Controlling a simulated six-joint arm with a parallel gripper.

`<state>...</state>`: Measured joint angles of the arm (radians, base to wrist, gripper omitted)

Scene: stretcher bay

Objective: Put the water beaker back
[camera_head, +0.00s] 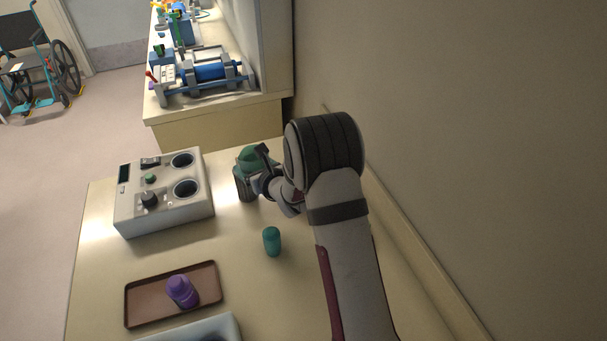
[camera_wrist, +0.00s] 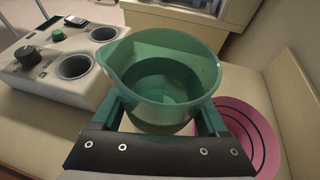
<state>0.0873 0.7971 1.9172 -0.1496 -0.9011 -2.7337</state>
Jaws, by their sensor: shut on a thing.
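The water beaker is a green cup with a wide rim and a pouring lip. In the wrist view the beaker (camera_wrist: 165,88) stands upright between the fingers of my gripper (camera_wrist: 162,117), which are shut on its sides. Its inside looks darker green lower down; I cannot tell how much water it holds. In the head view the beaker (camera_head: 248,158) shows partly behind my gripper (camera_head: 256,172), right of the control box. I cannot tell whether its base touches the table. A pink round mat (camera_wrist: 257,143) with dark rings lies at lower right of the beaker in the wrist view.
A pale control box (camera_head: 135,213) with a knob and two empty-looking round wells stands at left. A teal cylinder (camera_head: 272,241) stands nearer. A brown tray (camera_head: 140,301) holds a purple bottle (camera_head: 182,291). A wall (camera_head: 450,150) bounds the table's right side.

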